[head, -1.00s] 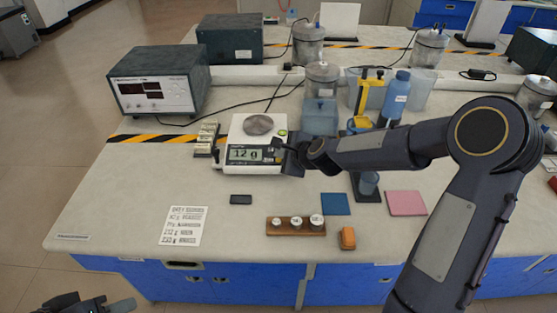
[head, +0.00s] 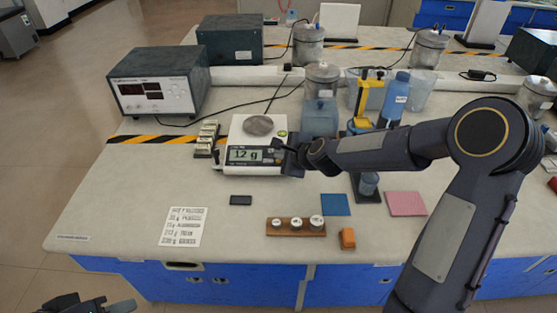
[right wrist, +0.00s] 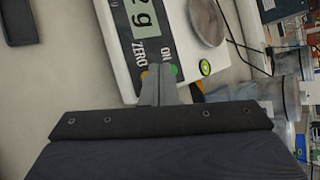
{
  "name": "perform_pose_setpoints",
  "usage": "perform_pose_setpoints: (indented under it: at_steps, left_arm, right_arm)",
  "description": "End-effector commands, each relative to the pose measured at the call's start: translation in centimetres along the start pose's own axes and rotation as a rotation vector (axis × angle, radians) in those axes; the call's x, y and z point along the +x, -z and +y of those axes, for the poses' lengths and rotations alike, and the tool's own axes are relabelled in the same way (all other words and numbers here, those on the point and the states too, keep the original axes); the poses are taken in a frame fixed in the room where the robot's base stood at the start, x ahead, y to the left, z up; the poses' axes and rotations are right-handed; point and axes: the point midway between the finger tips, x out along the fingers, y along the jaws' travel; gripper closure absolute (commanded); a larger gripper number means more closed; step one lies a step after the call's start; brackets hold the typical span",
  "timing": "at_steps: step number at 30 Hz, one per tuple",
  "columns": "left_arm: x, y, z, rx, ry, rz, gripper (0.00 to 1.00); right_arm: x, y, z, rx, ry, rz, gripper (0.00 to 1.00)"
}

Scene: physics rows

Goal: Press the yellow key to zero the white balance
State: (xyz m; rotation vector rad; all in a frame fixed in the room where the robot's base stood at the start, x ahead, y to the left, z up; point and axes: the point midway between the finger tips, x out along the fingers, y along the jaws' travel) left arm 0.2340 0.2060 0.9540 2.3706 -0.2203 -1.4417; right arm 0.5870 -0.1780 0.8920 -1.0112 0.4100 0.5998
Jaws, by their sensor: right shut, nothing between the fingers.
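The white balance (head: 241,128) stands mid-table with a round steel pan (head: 258,125); its display (head: 245,155) reads 1.2 g. In the right wrist view the balance (right wrist: 178,25) shows a black panel with ZERO and ON labels. A sliver of the yellow key (right wrist: 144,76) shows by ZERO, and the green key (right wrist: 173,69) lies by ON. My right gripper (head: 279,147) is shut and empty at the panel's right end. Its fingertips (right wrist: 160,70) partly cover the yellow key; I cannot tell whether they touch it. My left gripper (head: 122,305) is at the bottom left, away from the balance.
A wooden block with several weights (head: 296,227), an orange block (head: 347,238), a blue pad (head: 335,204) and a pink pad (head: 407,203) lie in front. A printed card (head: 184,227) and a dark box (head: 241,200) lie front left. Jars and bottles crowd behind my right forearm.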

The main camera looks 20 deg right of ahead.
Motion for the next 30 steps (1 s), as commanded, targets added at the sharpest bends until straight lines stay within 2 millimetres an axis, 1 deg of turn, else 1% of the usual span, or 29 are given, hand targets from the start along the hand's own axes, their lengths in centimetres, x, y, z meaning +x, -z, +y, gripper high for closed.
perform_pose_setpoints:
  at_steps: [16, 25, 30]
  left_arm:
    - [0.02, -0.01, -0.01, 0.0, 0.0, 0.0, 0.64]
    - [0.89, -0.45, -0.4, 0.0, 0.0, 0.0, 0.64]
    - [0.84, -0.42, -0.38, 0.0, 0.0, 0.0, 0.64]
  right_arm:
    - [0.02, 0.01, 0.02, 0.0, 0.0, 0.0, 1.0]
    - [0.61, 0.45, 0.48, -0.001, 0.0, 0.0, 1.0]
    - [0.58, 0.42, 0.4, -0.001, 0.0, 0.0, 1.0]
